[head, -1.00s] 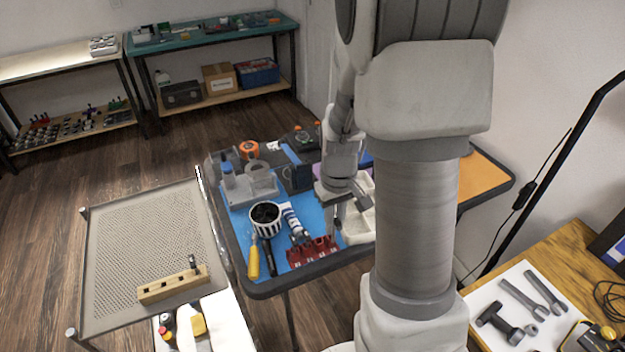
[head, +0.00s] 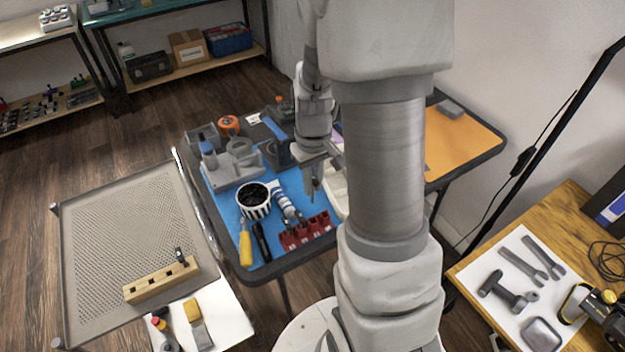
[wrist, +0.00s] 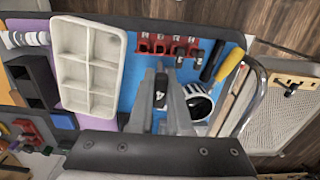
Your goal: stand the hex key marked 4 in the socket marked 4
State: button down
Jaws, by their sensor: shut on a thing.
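My gripper (wrist: 166,105) is shut on the black hex key marked 4 (wrist: 160,90); its white label with the 4 faces the wrist camera. In the head view my gripper (head: 315,187) hangs above the table, just behind the red rack. The wooden socket block (head: 150,285) lies on the perforated tray at left. A dark key stands in its right part, and several dark holes show along it. The block also shows in the wrist view (wrist: 305,83) at the far right. The socket numbers are too small to read.
The red rack (head: 306,231) with black keys stands on the blue mat. A striped cup (head: 253,208), a yellow-handled screwdriver (head: 245,245) and a pale compartment tray (wrist: 86,66) are close by. The perforated tray (head: 130,230) is clear behind the block.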

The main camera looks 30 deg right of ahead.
aim_at(313, 202)
jog(key=shift+f+b, duration=2.45)
jog(key=shift+f, duration=1)
jog(key=shift+f+b, duration=0.3)
jog(key=shift+f, duration=0.05)
jog(key=shift+f+b, duration=0.3)
jog(key=shift+f, duration=0.1)
jog(key=shift+f, duration=0.2)
jog(key=shift+f+b, duration=0.75)
jog(key=shift+b, duration=0.05)
jog(key=shift+f+b, duration=0.3)
jog(key=shift+f, duration=0.05)
jog(key=c, duration=0.6)
grip_release()
